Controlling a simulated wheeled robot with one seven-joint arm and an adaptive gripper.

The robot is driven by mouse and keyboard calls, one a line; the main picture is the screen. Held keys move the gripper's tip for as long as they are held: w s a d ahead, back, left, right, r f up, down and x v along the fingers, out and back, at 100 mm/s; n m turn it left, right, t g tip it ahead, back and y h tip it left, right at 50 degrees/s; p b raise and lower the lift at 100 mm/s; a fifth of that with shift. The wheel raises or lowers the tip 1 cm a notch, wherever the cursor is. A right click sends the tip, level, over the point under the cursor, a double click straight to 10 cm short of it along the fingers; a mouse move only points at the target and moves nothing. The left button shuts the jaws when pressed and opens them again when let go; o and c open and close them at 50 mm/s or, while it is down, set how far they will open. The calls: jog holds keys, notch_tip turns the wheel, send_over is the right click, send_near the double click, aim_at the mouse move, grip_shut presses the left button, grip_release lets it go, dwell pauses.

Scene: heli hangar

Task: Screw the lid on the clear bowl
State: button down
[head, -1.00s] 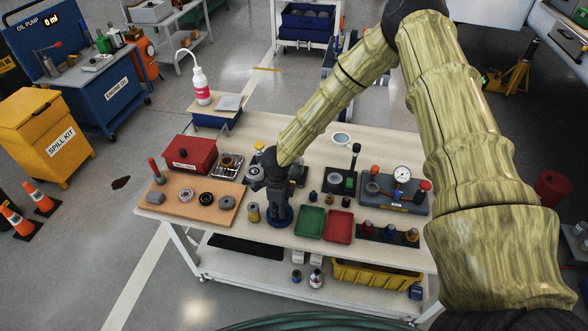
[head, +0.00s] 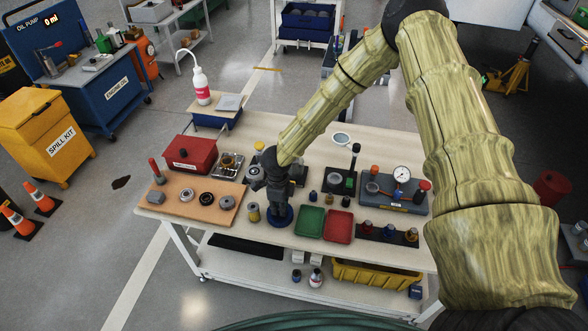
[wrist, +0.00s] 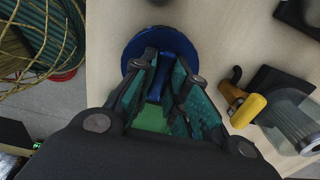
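My gripper (wrist: 168,68) points down at a round blue piece (wrist: 131,57) on the bench, which also shows in the head view (head: 287,219). A raised blue bar (wrist: 173,68) stands between my fingertips. I cannot tell whether the fingers press on it. Something green shows lower between the fingers. A clear cylindrical body (wrist: 296,118) with grey inside is at the right of the wrist view, apart from my fingers; it may be the clear bowl. I cannot tell for sure which piece is the lid, as my gripper hides part of this area.
A yellow-handled fitting (wrist: 246,108) is close to the right of my fingers. Green (head: 310,221) and red (head: 339,226) trays lie right of the blue piece. A brown board (head: 172,199) with round parts is left. Bare bench shows at the back middle.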

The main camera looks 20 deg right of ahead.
jog(key=shift+r+p, duration=1.95)
jog(key=shift+r, duration=0.6)
